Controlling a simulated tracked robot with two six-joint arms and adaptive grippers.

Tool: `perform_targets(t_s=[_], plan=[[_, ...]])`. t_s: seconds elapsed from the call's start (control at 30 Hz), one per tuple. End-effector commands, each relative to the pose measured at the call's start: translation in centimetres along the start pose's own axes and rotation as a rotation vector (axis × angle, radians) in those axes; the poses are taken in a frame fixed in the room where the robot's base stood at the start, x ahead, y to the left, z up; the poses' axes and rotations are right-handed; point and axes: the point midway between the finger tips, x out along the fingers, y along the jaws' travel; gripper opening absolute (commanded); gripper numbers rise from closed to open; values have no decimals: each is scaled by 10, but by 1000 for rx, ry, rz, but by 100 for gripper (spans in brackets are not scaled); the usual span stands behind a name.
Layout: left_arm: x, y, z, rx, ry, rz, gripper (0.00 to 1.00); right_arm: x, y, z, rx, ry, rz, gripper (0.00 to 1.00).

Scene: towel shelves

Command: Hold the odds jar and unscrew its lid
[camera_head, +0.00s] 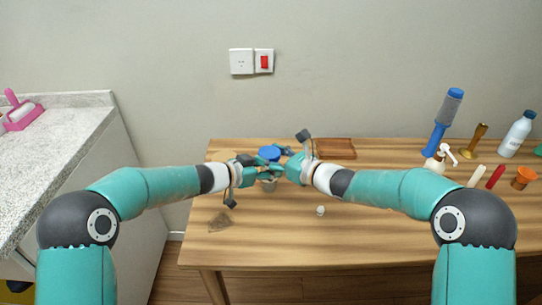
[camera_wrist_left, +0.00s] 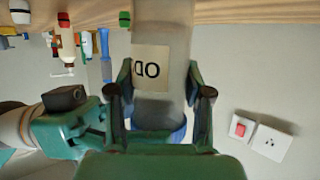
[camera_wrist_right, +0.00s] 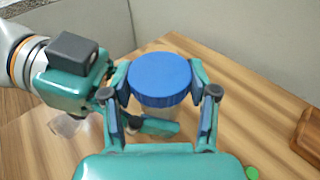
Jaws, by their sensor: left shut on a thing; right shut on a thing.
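The odds jar (camera_wrist_left: 163,45) is a clear, greyish jar with a pale label whose visible letters look like "OD". Its blue lid (camera_head: 269,153) is on top, between my two grippers in the head view. My left gripper (camera_wrist_left: 162,100) is shut on the jar's body, one finger on each side. My right gripper (camera_wrist_right: 163,88) is shut on the blue lid (camera_wrist_right: 160,78), with a finger on each side of its rim. In the head view, the lower jar (camera_head: 269,186) shows just below the grippers. I cannot tell whether its base touches the table.
A brown wooden tray (camera_head: 335,148) lies behind my right gripper. A small white object (camera_head: 320,210) lies in front. A blue-handled roller (camera_head: 441,125), a pump bottle (camera_head: 436,161), a white bottle (camera_head: 516,134) and an orange cup (camera_head: 523,178) stand at right. The table's front middle is mostly clear.

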Motion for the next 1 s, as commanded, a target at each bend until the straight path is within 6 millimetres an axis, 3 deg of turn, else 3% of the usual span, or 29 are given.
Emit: perform_targets(t_s=[0.3, 0.77, 1.0], plan=[[2, 3, 4, -2, -8, 6, 15, 0, -2, 4, -36, -12, 185, 10], [2, 2, 5, -3, -9, 5, 15, 0, -3, 5, -43, -14, 225, 10], [2, 3, 5, -3, -10, 6, 15, 1, -4, 4, -67, -13, 381, 10]])
